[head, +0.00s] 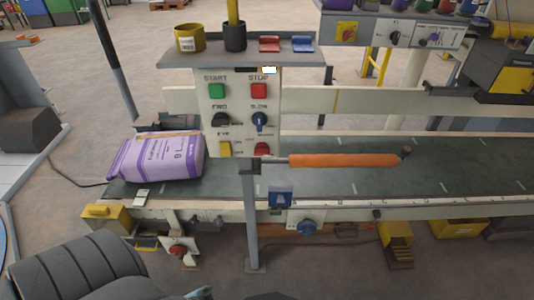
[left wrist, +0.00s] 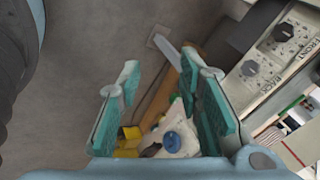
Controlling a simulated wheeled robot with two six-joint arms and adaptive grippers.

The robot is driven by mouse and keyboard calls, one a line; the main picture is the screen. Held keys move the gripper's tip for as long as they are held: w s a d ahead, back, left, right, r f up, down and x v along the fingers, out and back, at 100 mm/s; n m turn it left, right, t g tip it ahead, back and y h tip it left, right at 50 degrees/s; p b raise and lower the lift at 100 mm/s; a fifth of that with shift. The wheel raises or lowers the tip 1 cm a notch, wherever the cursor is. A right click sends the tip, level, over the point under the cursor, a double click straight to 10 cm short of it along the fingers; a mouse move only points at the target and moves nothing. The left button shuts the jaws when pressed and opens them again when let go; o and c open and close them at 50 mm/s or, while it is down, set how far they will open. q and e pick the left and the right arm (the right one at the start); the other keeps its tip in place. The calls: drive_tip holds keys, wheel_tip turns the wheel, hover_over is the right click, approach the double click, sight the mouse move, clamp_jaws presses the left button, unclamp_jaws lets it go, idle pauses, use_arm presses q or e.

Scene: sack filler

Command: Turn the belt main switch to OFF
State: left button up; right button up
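A red rotary knob (head: 178,250) sits on a light plate under the belt's left part in the head view. A blue knob (head: 307,228) sits on the belt's front frame further right. The labels at both are too small to read, so I cannot tell which is the main switch. My left gripper (left wrist: 160,92) has teal pads set wide apart, with nothing held. Beyond and between its fingers, apart from them, the left wrist view shows a blue round knob (left wrist: 172,141) on a white part. My right gripper is in neither view.
A purple sack (head: 160,157) lies on the belt's left end. A grey post (head: 251,220) with an orange bar (head: 343,160) stands before the belt. The upright panel (head: 238,105) carries START and STOP buttons and several knobs. Yellow boxes (head: 104,216) sit along the belt's front.

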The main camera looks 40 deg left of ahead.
use_arm(q)
drive_tip(key=w+a+r+m+t+y+b, duration=0.1)
drive_tip(key=w+a+r+m+t, duration=0.2)
drive_tip(key=w+r, duration=0.55)
drive_tip(key=m+t+b, duration=0.3)
drive_tip(key=m+t, duration=0.4)
drive_tip(key=t, duration=0.3)
approach(260, 155)
drive_tip(key=p+x, duration=0.1)
drive_tip(key=x, duration=0.8)
drive_tip(key=shift+d, duration=0.1)
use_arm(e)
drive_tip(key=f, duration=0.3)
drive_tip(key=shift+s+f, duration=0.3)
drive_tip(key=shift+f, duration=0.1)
use_arm(q)
drive_tip(key=shift+c, duration=0.6)
clamp_jaws()
